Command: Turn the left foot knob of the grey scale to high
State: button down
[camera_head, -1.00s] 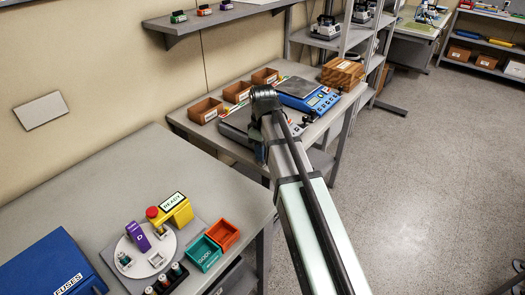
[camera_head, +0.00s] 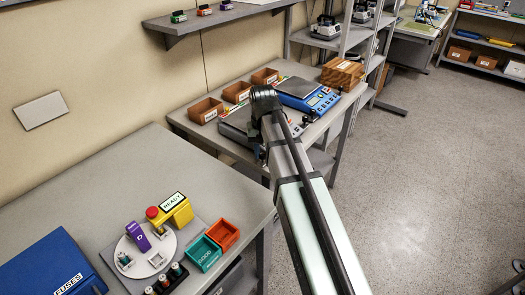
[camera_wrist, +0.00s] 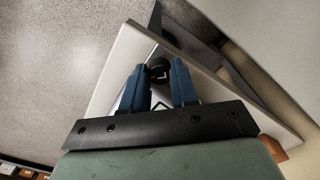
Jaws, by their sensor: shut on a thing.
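The grey scale (camera_head: 234,131) stands on the far bench, left of a blue scale, and my arm covers much of it in the head view. In the wrist view my gripper (camera_wrist: 159,76) has its two blue fingers closed around a small round black knob (camera_wrist: 159,68). The knob shows between the fingertips with a pale mark on it. Which foot knob this is, and its exact setting, I cannot tell. In the head view the fingers and the knob are hidden behind my arm.
The blue scale (camera_head: 308,95) stands just right of my wrist, with a wooden box (camera_head: 342,73) behind it. Several brown bins (camera_head: 206,110) line the wall side. The near bench (camera_head: 150,175) holds a round fixture and small coloured bins. The floor at right is open.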

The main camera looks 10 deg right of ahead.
aim_at(263, 154)
jog(key=m, duration=0.4)
jog(key=shift+m, duration=0.3)
jog(key=m, duration=0.4)
jog(key=shift+m, duration=0.4)
jog(key=c, duration=0.9)
grip_release()
jog(key=shift+o, duration=0.2)
notch_tip(263, 154, up, 14)
jog(key=shift+f, duration=0.1)
